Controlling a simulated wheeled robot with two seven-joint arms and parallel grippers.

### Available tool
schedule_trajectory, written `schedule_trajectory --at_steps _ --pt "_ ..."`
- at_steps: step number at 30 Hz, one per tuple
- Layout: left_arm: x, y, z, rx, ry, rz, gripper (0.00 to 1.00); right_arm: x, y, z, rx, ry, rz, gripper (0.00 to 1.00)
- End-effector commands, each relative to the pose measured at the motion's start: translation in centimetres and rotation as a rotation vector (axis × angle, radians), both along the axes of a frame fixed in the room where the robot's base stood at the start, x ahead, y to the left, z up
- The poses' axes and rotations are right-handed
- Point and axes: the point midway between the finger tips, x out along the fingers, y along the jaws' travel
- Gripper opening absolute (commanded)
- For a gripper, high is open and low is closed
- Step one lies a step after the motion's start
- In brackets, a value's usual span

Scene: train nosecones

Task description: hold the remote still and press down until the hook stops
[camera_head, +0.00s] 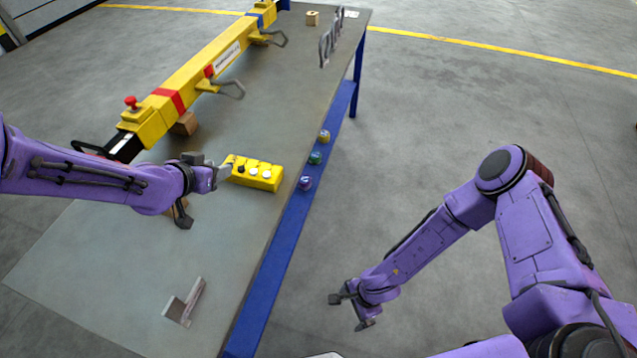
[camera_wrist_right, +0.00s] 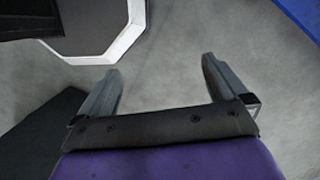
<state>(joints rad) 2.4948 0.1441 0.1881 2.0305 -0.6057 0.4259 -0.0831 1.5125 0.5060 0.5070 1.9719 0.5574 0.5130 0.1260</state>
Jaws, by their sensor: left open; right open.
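The yellow remote (camera_head: 256,173) lies on the grey table near its blue right edge, with a row of dark and white buttons on top. My left gripper (camera_head: 205,196) is open at the remote's left end; one finger reaches close to that end, and I cannot tell if it touches. The yellow lifting beam (camera_head: 200,80) lies along the table with grey hooks, one hook (camera_head: 232,88) at its middle and one (camera_head: 277,39) near the far end. My right gripper (camera_head: 350,313) is open and empty over the floor, right of the table; its fingers show apart in the right wrist view (camera_wrist_right: 160,90).
Several round coloured buttons (camera_head: 315,157) sit on the table's blue edge (camera_head: 270,270). A grey metal bracket (camera_head: 184,303) lies on the near tabletop. Grey hooks (camera_head: 331,40) and a wooden block (camera_head: 312,18) are at the far end. The floor right of the table is clear.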

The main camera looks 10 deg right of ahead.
Motion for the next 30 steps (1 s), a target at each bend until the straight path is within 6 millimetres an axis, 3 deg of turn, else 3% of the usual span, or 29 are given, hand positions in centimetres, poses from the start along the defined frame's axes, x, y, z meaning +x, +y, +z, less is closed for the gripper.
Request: schedule_trajectory --at_steps 3,6,9,13,16,19,25,30 --pt "0.0 0.0 0.0 0.0 0.0 0.0 0.43 7.4 3.2 1.8 0.284 0.014 -0.243 1.0" --pt "0.0 0.0 0.0 0.0 0.0 0.0 0.43 13.6 4.4 5.0 0.526 -0.01 -0.396 1.0" --pt "0.0 0.0 0.0 0.0 0.0 0.0 0.43 19.5 4.4 9.0 0.759 -0.061 -0.506 1.0" --pt "0.0 0.0 0.0 0.0 0.0 0.0 0.43 25.2 3.5 15.0 1.034 -0.142 -0.572 1.0" --pt "0.0 0.0 0.0 0.0 0.0 0.0 0.43 27.4 3.1 18.7 1.208 -0.182 -0.57 1.0" --pt "0.0 0.0 0.0 0.0 0.0 0.0 0.43 27.4 3.2 20.6 1.31 -0.186 -0.548 1.0" --pt "0.0 0.0 0.0 0.0 0.0 0.0 0.43 27.4 4.4 21.5 1.365 -0.167 -0.523 1.0" --pt "0.0 0.0 0.0 0.0 0.0 0.0 0.43 29.0 7.6 21.5 1.362 -0.166 -0.519 1.0"
